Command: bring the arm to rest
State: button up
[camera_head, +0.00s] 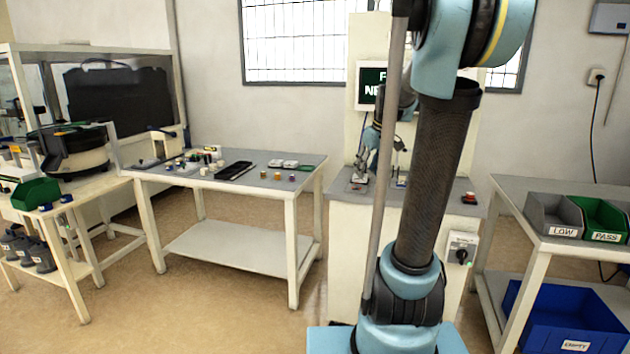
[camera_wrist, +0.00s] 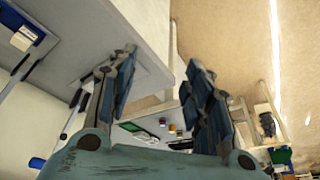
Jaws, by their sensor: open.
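My arm stands in the right half of the head view, its links rising out of the top of the picture and folding back behind. My gripper (camera_head: 361,171) is small and partly hidden there, low over the grey-topped station (camera_head: 345,190) behind the arm. In the wrist view my gripper (camera_wrist: 165,85) is open, its two dark fingers wide apart. Nothing is between the fingers. Beyond them lie the edge of a pale surface, the floor and a table with small parts.
A table (camera_head: 312,165) with small parts and a black tray (camera_head: 234,170) stands left of the station. A bowl feeder (camera_head: 75,150) is at far left. Floor at front left is clear.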

jog(key=s+f+m, duration=0.1)
jog(key=s+f, duration=0.4)
jog(key=s, duration=0.4)
jog(key=s+f+m+h, duration=0.1)
jog(key=s+f+m, duration=0.1)
jog(key=s+f, duration=0.4)
jog(key=s+a+f+m+g, duration=0.1)
jog(key=s+f, duration=0.4)
jog(key=s, duration=0.9)
jog(key=shift+s+f+m+h, duration=0.2)
jog(key=shift+s+m+h, duration=0.05)
jog(key=shift+m+h, duration=0.15)
